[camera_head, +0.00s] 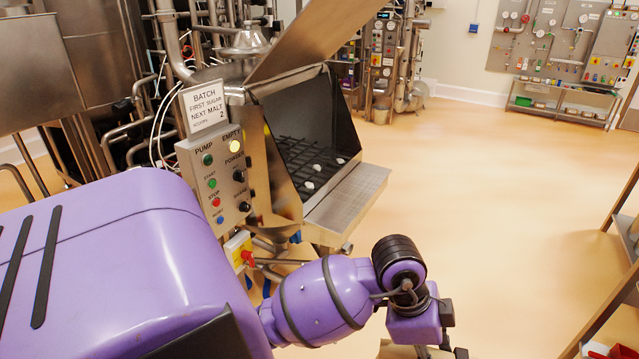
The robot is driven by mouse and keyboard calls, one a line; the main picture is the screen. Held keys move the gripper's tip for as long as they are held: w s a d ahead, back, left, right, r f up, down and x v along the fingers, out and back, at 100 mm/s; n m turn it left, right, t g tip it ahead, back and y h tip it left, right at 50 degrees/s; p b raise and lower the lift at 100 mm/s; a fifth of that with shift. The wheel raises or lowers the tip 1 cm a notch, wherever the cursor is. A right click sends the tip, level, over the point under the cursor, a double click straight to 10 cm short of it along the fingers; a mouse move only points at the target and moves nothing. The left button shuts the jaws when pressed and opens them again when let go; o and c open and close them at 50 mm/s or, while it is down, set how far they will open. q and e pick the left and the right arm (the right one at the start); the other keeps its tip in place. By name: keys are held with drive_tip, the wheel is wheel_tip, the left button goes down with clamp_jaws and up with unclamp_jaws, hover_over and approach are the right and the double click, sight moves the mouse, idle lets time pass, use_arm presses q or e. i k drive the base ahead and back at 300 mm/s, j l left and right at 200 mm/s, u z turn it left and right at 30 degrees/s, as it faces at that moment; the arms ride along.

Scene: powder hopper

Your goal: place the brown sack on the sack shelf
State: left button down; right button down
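No brown sack can be clearly made out. A small pale tan patch (400,351) shows at the bottom edge under my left wrist, too cut off to identify. My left arm comes in from the left, and its gripper (452,338) is only partly in view at the bottom edge, with dark parts beside the purple wrist; its opening is hidden. A rack (622,285) with shelves is cut off at the right edge; I cannot tell if it is the sack shelf. My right gripper is out of view.
A steel hopper (262,160) stands open at centre left, its lid raised, with a grate (300,150) bearing a few white lumps and a front ledge (350,205). A control panel (215,180) is on its left. Open floor (490,200) lies between hopper and rack.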

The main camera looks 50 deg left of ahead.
sight(353, 190)
drive_tip(key=i+u, duration=0.25)
drive_tip(key=u, duration=0.15)
drive_tip(key=i+u, duration=0.25)
drive_tip(key=u, duration=0.15)
drive_tip(key=i+l+u, duration=0.1)
drive_tip(key=i+u, duration=0.15)
drive_tip(key=i+l+u, duration=0.35)
drive_tip(key=i+l, duration=0.35)
drive_tip(key=i, duration=0.2)
drive_tip(key=i+l, duration=0.45)
drive_tip(key=i, duration=0.2)
drive_tip(key=j+u, duration=0.05)
